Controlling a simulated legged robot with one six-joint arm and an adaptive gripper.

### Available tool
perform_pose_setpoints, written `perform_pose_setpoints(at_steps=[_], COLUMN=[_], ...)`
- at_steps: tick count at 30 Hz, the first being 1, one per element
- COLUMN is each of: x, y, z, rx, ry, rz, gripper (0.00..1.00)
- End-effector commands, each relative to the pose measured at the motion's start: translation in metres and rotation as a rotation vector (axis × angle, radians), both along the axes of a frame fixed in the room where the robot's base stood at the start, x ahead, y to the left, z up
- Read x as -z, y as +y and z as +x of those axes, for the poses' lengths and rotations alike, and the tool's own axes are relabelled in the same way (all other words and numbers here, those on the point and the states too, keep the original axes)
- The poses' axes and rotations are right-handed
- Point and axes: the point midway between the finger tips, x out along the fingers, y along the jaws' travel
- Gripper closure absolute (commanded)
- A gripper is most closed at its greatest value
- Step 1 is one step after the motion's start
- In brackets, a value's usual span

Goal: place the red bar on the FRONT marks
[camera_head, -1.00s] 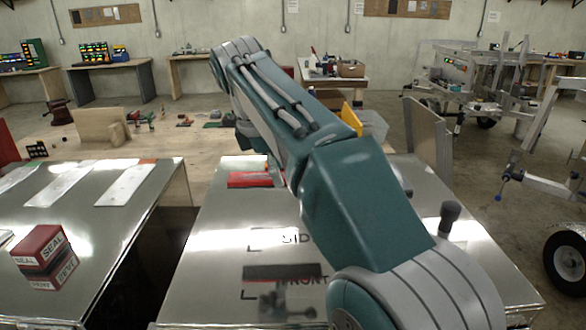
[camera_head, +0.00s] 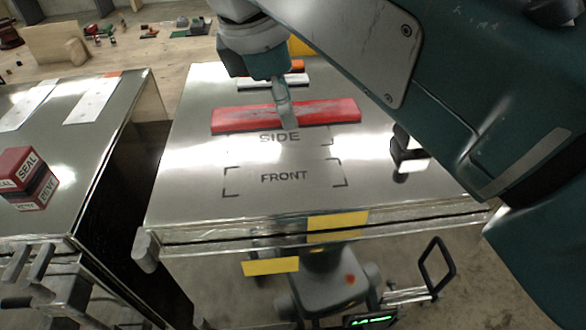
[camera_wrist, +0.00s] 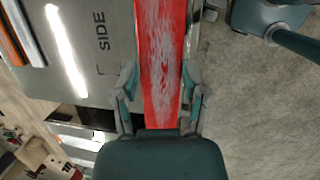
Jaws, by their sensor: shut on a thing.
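The red bar (camera_head: 330,112) lies crosswise in my gripper, just behind the word SIDE in the head view. It appears raised above the metal tabletop (camera_head: 200,190). In the wrist view the red bar (camera_wrist: 162,55) runs between the two fingers of my gripper (camera_wrist: 162,98), which is shut on it. The FRONT marks (camera_head: 284,177), dark corner brackets around the word, are uncovered nearer the front edge. The SIDE marks (camera_head: 280,138) lie behind them, their far part hidden by the bar. In the head view my gripper (camera_head: 286,112) partly hides the bar's middle.
A white bar (camera_head: 262,82) and an orange bar lie behind the red one. A dark clamp-like object (camera_head: 405,150) stands at the table's right. Yellow strips (camera_head: 338,222) mark the front edge. A red SEAL box (camera_head: 25,178) sits on the left table, across a gap.

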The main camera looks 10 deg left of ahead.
Motion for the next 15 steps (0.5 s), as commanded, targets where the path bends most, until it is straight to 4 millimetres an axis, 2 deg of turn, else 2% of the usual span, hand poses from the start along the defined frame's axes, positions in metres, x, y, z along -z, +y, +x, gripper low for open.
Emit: perform_pose_setpoints(at_steps=[3, 7, 12, 15], x=[0.004, 0.011, 0.02, 0.023], y=[-0.023, -0.043, -0.059, -0.06], z=[-0.028, -0.052, -0.07, -0.071], rx=[0.002, 0.005, 0.01, 0.011], ry=[-0.003, -0.002, -0.002, 0.0], rz=[0.002, 0.001, 0.0, -0.002], gripper=[0.91, 0.91, 0.91, 0.91])
